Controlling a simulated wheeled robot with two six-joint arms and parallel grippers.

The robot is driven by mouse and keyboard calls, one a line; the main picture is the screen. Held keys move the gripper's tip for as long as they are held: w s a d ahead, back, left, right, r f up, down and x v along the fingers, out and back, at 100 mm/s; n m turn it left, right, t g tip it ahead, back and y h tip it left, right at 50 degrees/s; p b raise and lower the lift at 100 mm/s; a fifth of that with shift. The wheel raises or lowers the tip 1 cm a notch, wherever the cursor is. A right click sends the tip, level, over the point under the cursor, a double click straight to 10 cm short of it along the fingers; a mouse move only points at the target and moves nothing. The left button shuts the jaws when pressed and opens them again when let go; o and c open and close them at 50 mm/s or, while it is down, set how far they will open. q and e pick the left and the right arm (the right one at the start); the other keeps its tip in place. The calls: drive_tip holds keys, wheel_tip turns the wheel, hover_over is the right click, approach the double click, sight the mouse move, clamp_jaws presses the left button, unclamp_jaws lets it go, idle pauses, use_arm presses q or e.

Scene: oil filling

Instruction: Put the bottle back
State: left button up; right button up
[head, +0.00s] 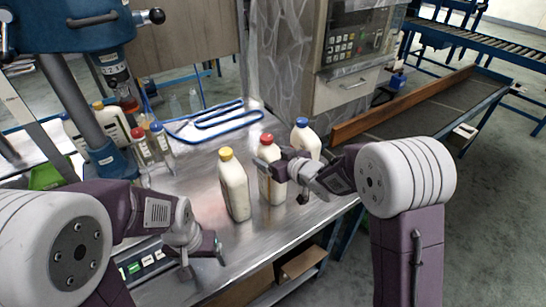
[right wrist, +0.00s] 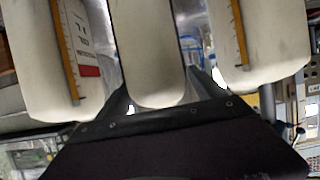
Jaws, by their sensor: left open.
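Three white bottles stand upright in a row on the metal table: a yellow-capped one (head: 234,190), a red-capped one (head: 272,188) and a blue-capped one (head: 307,138). My right gripper (head: 283,180) is at the red-capped bottle and partly covers it and the blue-capped one. In the right wrist view a plain white bottle (right wrist: 150,55) lies between the two fingers, close to both; firm contact cannot be made out. A bottle with a printed scale stands on each side of it. My left gripper (head: 203,256) is open and empty, left of the yellow-capped bottle.
A blue drill press (head: 75,32) stands at the left, with more bottles (head: 112,125) near it. A blue looped tube frame (head: 212,121) lies behind the row. A grey cabinet (head: 345,88) is at the back, and a conveyor (head: 425,110) at the right. Bare tabletop lies left of the row.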

use_arm(q)
drive_tip(key=shift+r, duration=0.15)
use_arm(e)
drive_tip(key=shift+s+d+r, duration=0.1)
drive_tip(key=shift+r, duration=0.2)
use_arm(q)
drive_tip(key=shift+r+p, duration=0.65)
drive_tip(key=shift+p, duration=0.1)
use_arm(e)
drive_tip(key=v, duration=1.2)
drive_tip(key=s+d+f+m+g+h, duration=0.45)
drive_tip(key=d+f+h, duration=0.25)
drive_tip(key=d+f, duration=0.35)
drive_tip(key=s+f+m+g, duration=0.2)
drive_tip(key=s+g, duration=0.3)
drive_tip(key=s, duration=0.8)
drive_tip(key=shift+s+d+f, duration=0.25)
drive_tip(key=shift+d+f, duration=0.2)
drive_tip(key=shift+f, duration=0.3)
use_arm(q)
wheel_tip(320, 180, up, 4)
drive_tip(key=p, duration=0.3)
drive_tip(key=shift+f+p, duration=0.25)
drive_tip(key=shift+p, duration=0.05)
use_arm(e)
wheel_tip(320, 180, up, 4)
drive_tip(key=shift+f+m+g, duration=0.2)
drive_tip(key=shift+m+g, duration=0.05)
